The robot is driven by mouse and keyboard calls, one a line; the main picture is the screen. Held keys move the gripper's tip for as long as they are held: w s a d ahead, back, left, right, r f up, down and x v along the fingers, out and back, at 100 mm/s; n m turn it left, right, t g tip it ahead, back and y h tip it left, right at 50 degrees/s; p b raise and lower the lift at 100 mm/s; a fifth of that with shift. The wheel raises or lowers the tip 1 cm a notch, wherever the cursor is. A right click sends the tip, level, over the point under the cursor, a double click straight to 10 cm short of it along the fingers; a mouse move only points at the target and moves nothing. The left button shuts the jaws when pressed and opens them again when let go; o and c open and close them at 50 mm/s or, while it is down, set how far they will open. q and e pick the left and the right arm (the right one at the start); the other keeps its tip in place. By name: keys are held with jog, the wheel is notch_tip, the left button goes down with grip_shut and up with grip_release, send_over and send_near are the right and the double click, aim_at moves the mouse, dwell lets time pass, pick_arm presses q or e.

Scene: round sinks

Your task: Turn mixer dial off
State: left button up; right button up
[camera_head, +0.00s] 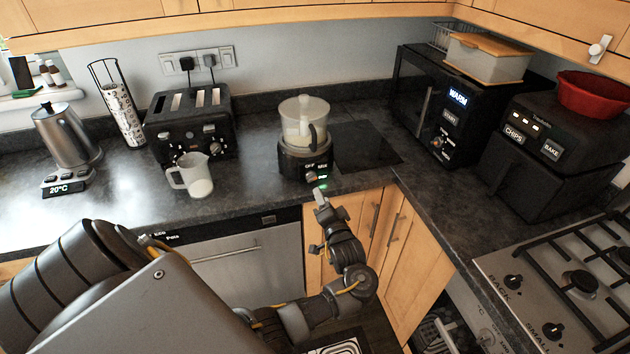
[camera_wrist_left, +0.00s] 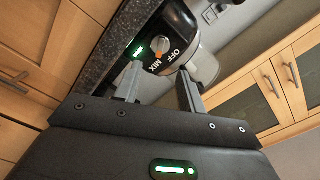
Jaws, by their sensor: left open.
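The mixer (camera_head: 303,135) is a black base with a clear bowl, standing on the dark counter near its front edge. Its dial (camera_wrist_left: 160,43) is a small pale knob on the black base, with OFF and MIX labels beside it in the left wrist view. I cannot tell for sure which label the dial points to. My left gripper (camera_head: 319,193) is just in front of and below the mixer's front. In the left wrist view the gripper (camera_wrist_left: 159,74) is open and empty, its two fingers apart, with the dial beyond the fingertips.
A measuring jug (camera_head: 198,181) and a black toaster (camera_head: 190,127) stand left of the mixer. A kettle (camera_head: 66,135) is at far left. Wooden cupboards lie below the counter.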

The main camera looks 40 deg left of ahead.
aim_at(313, 179)
pick_arm(q)
jog(key=p+x, duration=0.1)
jog(key=x, duration=0.7)
jog(key=shift+w+a, duration=0.2)
jog(key=c, duration=0.7)
jog(key=shift+o, duration=0.2)
jog(key=shift+f, duration=0.1)
jog(key=n+b, duration=0.2)
jog(key=n, duration=0.3)
jog(key=shift+s+n, duration=0.1)
jog(key=shift+n, duration=0.3)
jog(key=n+b, duration=0.2)
jog(key=n, duration=0.2)
jog(key=shift+s+n+b, duration=0.1)
jog(key=shift+n+b, duration=0.35)
jog(key=shift+n, duration=0.75)
